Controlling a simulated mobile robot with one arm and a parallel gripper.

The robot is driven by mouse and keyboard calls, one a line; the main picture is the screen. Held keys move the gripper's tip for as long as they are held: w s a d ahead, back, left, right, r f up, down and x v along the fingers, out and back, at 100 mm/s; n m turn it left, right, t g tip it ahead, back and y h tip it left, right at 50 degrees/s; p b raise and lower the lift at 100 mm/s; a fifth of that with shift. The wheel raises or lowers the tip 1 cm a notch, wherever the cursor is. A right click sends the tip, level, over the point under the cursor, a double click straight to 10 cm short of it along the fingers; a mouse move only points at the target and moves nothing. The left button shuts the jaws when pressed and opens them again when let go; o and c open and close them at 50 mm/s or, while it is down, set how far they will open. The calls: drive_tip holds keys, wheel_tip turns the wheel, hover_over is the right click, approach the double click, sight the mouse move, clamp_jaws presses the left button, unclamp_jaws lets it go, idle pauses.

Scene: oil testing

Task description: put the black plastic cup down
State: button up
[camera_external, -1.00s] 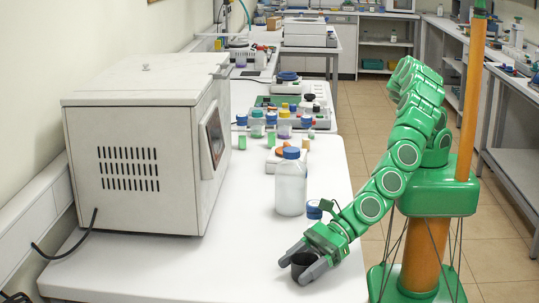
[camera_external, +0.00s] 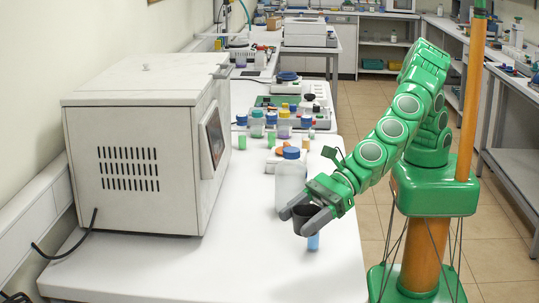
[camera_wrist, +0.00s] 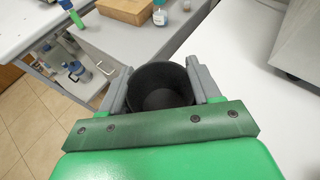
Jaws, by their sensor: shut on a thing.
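The black plastic cup (camera_external: 306,213) is between the two grey fingers of my gripper (camera_external: 295,222) in the external view. The fingers are shut on it and hide part of its side. The cup appears held above the white table (camera_external: 255,265), near its right edge. In the wrist view the cup (camera_wrist: 160,84) sits between the fingers of my gripper (camera_wrist: 157,75), and its dark inside shows.
A light blue thing (camera_external: 313,242) shows just below the gripper; I cannot tell what it is. A white bottle (camera_external: 289,180) with a blue cap stands behind the gripper. A large white device (camera_external: 147,150) fills the left. The table's front is clear.

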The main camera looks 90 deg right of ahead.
drive_tip(key=shift+r, duration=1.6)
drive_tip(key=shift+w+d+f, duration=0.1)
drive_tip(key=shift+w, duration=0.25)
drive_tip(key=shift+w, duration=0.15)
drive_tip(key=shift+w+d+f+n+g+y, duration=0.25)
drive_tip(key=shift+w+n+g+y, duration=0.25)
drive_tip(key=shift+w, duration=0.2)
drive_tip(key=shift+w+d+f+n+g+y, duration=0.2)
drive_tip(key=shift+w+d+n+g+y, duration=0.25)
drive_tip(key=shift+w, duration=0.3)
drive_tip(key=shift+w+d+f+n+g+y, duration=0.1)
drive_tip(key=shift+w+f+n+g+y, duration=0.1)
drive_tip(key=shift+w+n+g+y, duration=0.3)
drive_tip(key=shift+w, duration=0.25)
drive_tip(key=n+g+y, duration=0.2)
drive_tip(key=n+g, duration=0.7)
drive_tip(key=g, duration=0.1)
hover_over(257, 238)
drive_tip(key=shift+t, duration=0.25)
drive_tip(key=shift+d+f, duration=0.1)
drive_tip(key=shift+f, duration=6.7)
